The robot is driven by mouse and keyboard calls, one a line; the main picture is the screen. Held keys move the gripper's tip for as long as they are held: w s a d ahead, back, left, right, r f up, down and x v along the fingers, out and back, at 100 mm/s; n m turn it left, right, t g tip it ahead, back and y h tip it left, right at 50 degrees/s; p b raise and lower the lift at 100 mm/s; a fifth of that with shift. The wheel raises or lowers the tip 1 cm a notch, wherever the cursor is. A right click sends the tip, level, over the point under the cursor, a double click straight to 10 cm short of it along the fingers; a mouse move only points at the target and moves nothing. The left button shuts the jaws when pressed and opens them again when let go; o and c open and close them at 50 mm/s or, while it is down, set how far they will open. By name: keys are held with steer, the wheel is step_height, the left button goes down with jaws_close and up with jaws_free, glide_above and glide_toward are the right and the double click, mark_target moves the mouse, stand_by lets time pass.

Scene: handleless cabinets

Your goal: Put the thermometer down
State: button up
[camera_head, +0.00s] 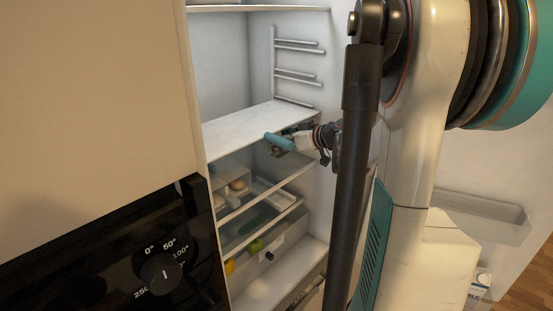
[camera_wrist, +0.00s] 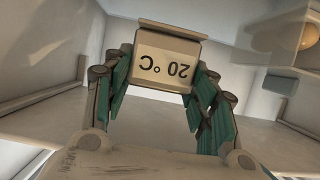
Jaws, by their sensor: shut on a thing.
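The thermometer (camera_wrist: 165,62) is a small beige block reading "20 °C" upside down in the wrist view. My gripper (camera_wrist: 163,80) is shut on it, with a teal-padded finger on each side. In the head view my gripper (camera_head: 284,142) is inside the open fridge, close to the right front part of the white shelf (camera_head: 235,129). I cannot tell from these views whether the thermometer touches a surface. I cannot make it out clearly in the head view.
Below the shelf are clear drawers (camera_head: 262,225) with food, including a green item (camera_head: 255,246). Rack bars (camera_head: 297,75) line the fridge wall. A black oven panel with a knob (camera_head: 163,273) is at lower left. The shelf's left part looks clear.

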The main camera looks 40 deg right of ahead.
steer(key=shift+w+a, duration=0.1)
steer(key=shift+w, duration=0.9)
step_height(320, 180, down, 3)
steer(key=shift+s+r+b, duration=0.15)
steer(key=shift+r+b, duration=0.05)
steer(key=shift+b, duration=0.1)
steer(key=shift+f+b, duration=0.4)
steer(key=shift+f, duration=1.55)
steer(key=shift+w+f, duration=0.2)
steer(key=shift+f, duration=0.05)
steer(key=shift+f, duration=0.15)
steer(key=o, duration=1.1)
